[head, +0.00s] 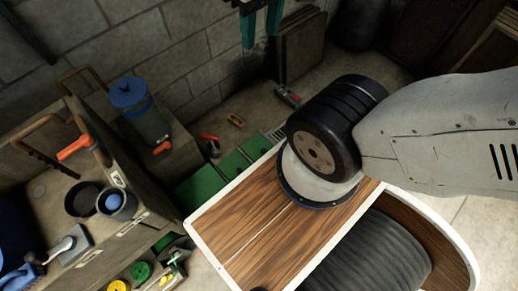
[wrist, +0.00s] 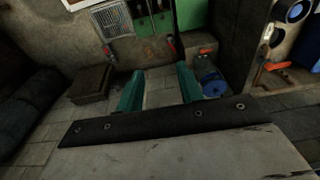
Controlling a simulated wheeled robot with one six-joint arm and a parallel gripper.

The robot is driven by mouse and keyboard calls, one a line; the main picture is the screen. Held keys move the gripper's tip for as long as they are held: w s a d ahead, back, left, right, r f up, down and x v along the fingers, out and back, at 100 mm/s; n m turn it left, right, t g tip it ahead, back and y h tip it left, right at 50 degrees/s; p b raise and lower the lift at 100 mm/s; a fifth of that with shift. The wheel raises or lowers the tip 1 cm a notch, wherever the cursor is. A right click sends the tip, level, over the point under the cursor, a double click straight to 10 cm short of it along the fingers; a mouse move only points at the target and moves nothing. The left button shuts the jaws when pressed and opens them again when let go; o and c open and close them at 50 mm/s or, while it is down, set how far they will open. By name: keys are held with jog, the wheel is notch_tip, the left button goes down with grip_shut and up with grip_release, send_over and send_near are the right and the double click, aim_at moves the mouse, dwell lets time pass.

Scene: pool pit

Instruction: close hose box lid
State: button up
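I cannot tell for certain which thing is the hose box. A brown box-like shape (head: 302,48) stands against the wall in the head view; whether it has a lid is unclear. In the wrist view a low brown box (wrist: 91,86) sits on the floor left of the fingers. Green panels (head: 236,163) lie low beside my base and also show at the top of the wrist view (wrist: 150,22). My gripper (head: 262,22) hangs at the top of the head view. Its teal fingers are apart in the wrist view (wrist: 159,90), with only floor visible between them.
A workbench (head: 95,238) with cups and tools stands at left. A blue-lidded container (head: 138,108) stands by it. A red-handled tool (head: 289,97) and a small tan block (head: 236,120) lie on the floor. The block wall (head: 190,45) is close behind.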

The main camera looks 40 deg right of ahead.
jog(key=shift+d, duration=0.1)
jog(key=c, duration=0.5)
jog(key=w+f+g, duration=0.1)
jog(key=w+d+f+g, duration=0.1)
jog(key=f, duration=0.1)
jog(key=shift+f+m, duration=0.15)
jog(key=shift+m, duration=0.25)
grip_shut()
jog(key=m+g+y, duration=0.3)
jog(key=m+g, duration=0.2)
send_over(262, 147)
notch_tip(262, 147, down, 67)
jog(key=w+d+f+t+h, duration=0.1)
jog(key=w+d+f+t, duration=0.15)
jog(key=w, duration=0.35)
jog(key=x, duration=1)
jog(key=shift+d+f, duration=0.3)
jog(key=shift+d, duration=0.05)
jog(key=shift+s+a+f, duration=0.1)
jog(key=shift+s+a, duration=0.15)
jog(key=shift+s, duration=0.3)
jog(key=shift+s+a+f, duration=0.1)
jog(key=shift+s+a, duration=0.2)
jog(key=shift+s, duration=0.25)
jog(key=shift+s+a, duration=0.3)
jog(key=shift+s, duration=0.35)
